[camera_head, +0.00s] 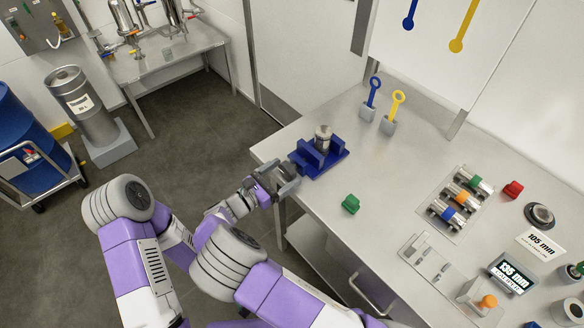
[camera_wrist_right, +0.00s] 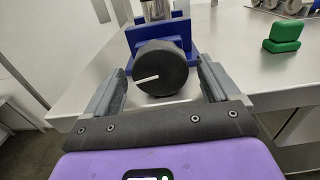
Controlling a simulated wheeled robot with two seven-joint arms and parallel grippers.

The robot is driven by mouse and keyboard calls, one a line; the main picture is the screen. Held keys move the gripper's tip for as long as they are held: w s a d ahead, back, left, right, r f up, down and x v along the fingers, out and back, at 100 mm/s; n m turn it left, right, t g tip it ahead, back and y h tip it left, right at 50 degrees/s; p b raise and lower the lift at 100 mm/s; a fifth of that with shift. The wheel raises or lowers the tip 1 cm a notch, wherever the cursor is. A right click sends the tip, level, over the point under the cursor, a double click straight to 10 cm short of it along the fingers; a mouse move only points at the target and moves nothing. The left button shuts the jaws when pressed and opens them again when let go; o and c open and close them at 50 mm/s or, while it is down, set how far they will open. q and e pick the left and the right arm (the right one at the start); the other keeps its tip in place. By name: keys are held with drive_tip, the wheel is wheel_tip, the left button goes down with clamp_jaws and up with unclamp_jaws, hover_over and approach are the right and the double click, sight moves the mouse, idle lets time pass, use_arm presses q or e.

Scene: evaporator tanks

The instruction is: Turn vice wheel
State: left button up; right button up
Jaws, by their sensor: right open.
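The blue vice (camera_head: 322,160) stands at the near left edge of the metal table, with a shiny metal cylinder (camera_head: 323,134) upright between its jaws. Its round black wheel (camera_wrist_right: 162,72) faces my right wrist camera and has a white line pointing roughly sideways. My right gripper (camera_head: 284,178) is at the table edge by the vice. In the wrist view its open fingers (camera_wrist_right: 162,82) stand on either side of the wheel, with visible gaps. In the head view the gripper hides the wheel. My left gripper is not in view.
A green block (camera_head: 351,204) lies on the table right of the vice. Blue (camera_head: 372,93) and yellow (camera_head: 394,110) ring-topped tools stand behind it. A rack of coloured-capped cylinders (camera_head: 459,200) is further right. The table surface (camera_head: 420,150) between is clear.

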drive_tip(key=shift+x, duration=0.95)
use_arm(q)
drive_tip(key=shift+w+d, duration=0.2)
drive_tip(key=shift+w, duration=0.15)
use_arm(e)
drive_tip(key=shift+c, duration=0.5)
drive_tip(key=c, duration=0.9)
drive_tip(key=shift+s+r+n+p, duration=0.15)
drive_tip(key=shift+n+p, duration=0.25)
drive_tip(key=shift+p, duration=0.25)
drive_tip(key=shift+n, duration=0.3)
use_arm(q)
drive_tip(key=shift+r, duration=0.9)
